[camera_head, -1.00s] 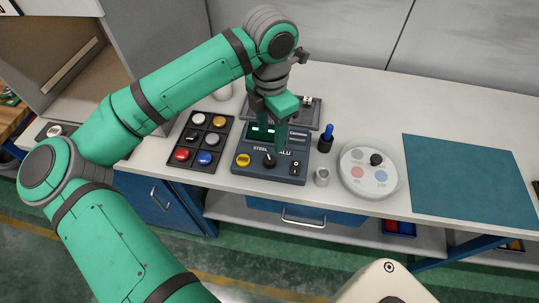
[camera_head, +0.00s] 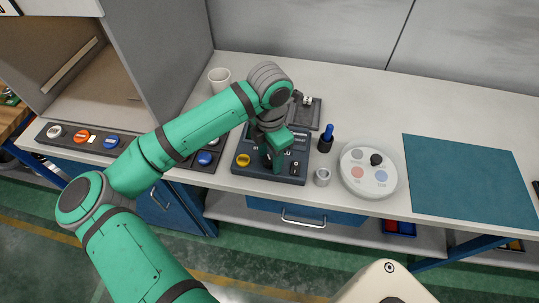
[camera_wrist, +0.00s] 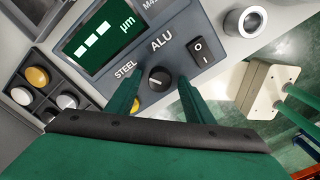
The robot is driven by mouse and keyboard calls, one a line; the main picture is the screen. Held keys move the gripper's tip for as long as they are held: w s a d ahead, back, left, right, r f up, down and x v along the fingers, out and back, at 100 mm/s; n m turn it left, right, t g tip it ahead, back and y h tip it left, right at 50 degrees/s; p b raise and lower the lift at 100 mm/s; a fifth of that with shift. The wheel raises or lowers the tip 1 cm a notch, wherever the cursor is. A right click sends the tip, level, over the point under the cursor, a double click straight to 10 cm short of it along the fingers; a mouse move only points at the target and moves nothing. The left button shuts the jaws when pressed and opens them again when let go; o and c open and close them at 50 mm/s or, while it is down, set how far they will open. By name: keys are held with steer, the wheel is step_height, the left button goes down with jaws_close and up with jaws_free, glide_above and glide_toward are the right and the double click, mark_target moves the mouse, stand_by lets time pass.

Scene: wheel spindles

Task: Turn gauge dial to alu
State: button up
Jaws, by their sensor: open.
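The gauge (camera_head: 241,173) is a dark blue-grey box on the bench. Its black dial (camera_wrist: 159,78) shows in the wrist view below the STEEL and ALU labels, with STEEL at its left and ALU above it. A small light mark shows on the dial, but I cannot tell clearly which label it points at. My gripper (camera_wrist: 158,92) is open, with one green finger on each side of the dial. I cannot tell whether either finger touches it. In the head view my gripper (camera_head: 275,163) is low over the gauge and hides the dial.
A yellow button (camera_head: 243,160) and a rocker switch (camera_wrist: 199,50) flank the dial. A small metal ring (camera_head: 322,177), a blue-topped pen holder (camera_head: 326,140) and a round white plate (camera_head: 369,181) stand to the right. A button tray (camera_head: 205,158) is at left.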

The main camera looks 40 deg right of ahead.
steer(key=c, duration=1)
steer(key=shift+c, duration=0.2)
steer(key=shift+m, duration=0.4)
steer(key=m, duration=1.1)
steer(key=o, duration=1)
